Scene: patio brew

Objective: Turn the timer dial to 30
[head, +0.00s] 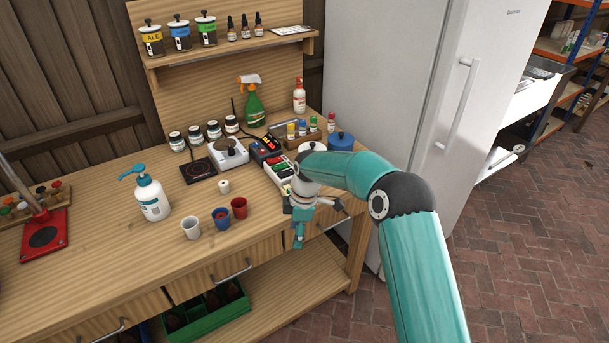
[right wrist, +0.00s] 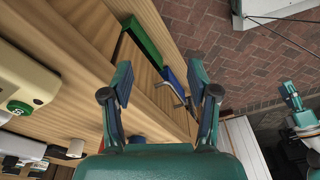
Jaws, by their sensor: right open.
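In the right wrist view, a cream box (right wrist: 30,75) with a round green dial (right wrist: 18,107) shows at the left edge, cut off; it looks like the timer. I cannot read its setting. In the head view, a cream box (head: 286,208) shows only partly beside my right wrist, and its dial is hidden. My right gripper (head: 299,238) is open and empty by the bench's front edge; its spread fingers also show in the right wrist view (right wrist: 160,82), apart from the dial. A teal part (right wrist: 290,100) at that view's right edge may be my left gripper; its jaws are unclear.
A white cup (head: 191,228), a blue cup (head: 221,218) and a red cup (head: 239,207) stand near the bench front. A fridge (head: 392,100) stands right of the bench.

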